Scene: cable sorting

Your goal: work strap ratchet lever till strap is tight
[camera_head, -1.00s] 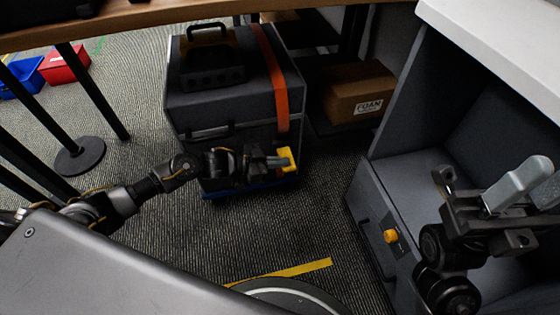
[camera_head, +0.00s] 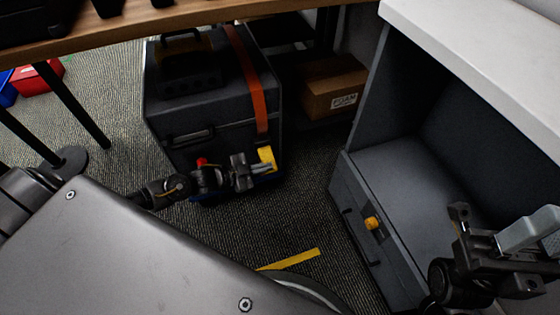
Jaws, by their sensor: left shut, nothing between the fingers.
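An orange strap (camera_head: 250,82) runs over the lid and down the front of a dark grey case (camera_head: 210,100). At its lower end, low on the case's front right, is the yellow ratchet lever (camera_head: 266,157). My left gripper (camera_head: 264,169) is shut and empty, with its fingertips at the lower part of the yellow lever; I cannot tell if they touch it. The ratchet body is hidden behind the lever and gripper. My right gripper (camera_head: 535,232) is at the right edge, its fingers apart and partly cut off, far from the strap.
A wooden table edge (camera_head: 150,22) hangs above the case. A brown FOAM box (camera_head: 335,88) stands to its right. A grey cabinet (camera_head: 380,205) with a yellow knob (camera_head: 372,223) stands at right.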

